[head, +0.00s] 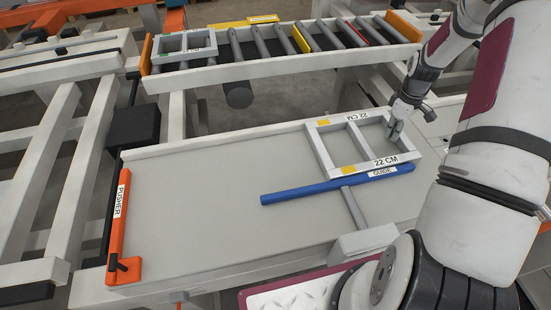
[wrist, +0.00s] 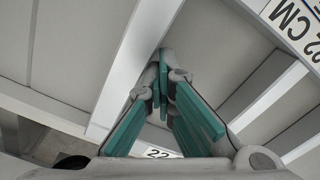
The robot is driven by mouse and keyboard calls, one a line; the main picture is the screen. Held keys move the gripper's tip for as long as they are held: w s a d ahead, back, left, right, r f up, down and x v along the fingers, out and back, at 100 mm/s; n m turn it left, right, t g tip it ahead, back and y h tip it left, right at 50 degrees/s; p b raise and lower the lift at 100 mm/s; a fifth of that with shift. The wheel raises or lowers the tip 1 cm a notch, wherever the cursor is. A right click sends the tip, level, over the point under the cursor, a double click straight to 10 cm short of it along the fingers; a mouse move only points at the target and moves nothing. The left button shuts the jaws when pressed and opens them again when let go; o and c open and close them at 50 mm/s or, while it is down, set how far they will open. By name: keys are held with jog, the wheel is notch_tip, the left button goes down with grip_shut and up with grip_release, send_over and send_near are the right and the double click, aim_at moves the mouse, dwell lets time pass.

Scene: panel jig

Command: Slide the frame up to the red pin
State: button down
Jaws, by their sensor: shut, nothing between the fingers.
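A light grey frame (head: 322,150) with a middle bar, yellow patches and "22 CM" labels lies on the grey table behind the blue guide (head: 338,184). A smaller grey frame (head: 185,47) with green marks sits at the left end of the roller track. A red rod (head: 374,31) lies among the rollers toward the right; I cannot tell whether it is the red pin. My gripper (head: 394,138) is shut and empty, pointing down at the right part of the labelled frame. In the wrist view, its teal fingers (wrist: 165,85) are beside a frame bar (wrist: 135,65); contact is unclear.
The orange pusher (head: 119,215) stands at the table's left edge. A yellow rod (head: 300,38) lies among the grey rollers. Orange end plates (head: 404,26) bound the track. My arm covers the right side.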

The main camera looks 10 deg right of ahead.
jog(key=shift+d+b, duration=0.45)
jog(key=shift+d, duration=1.4)
jog(key=shift+a, duration=0.25)
jog(key=shift+a+p, duration=0.35)
jog(key=shift+a, duration=0.45)
jog(key=shift+r+p, duration=1.6)
jog(key=shift+r, duration=2.9)
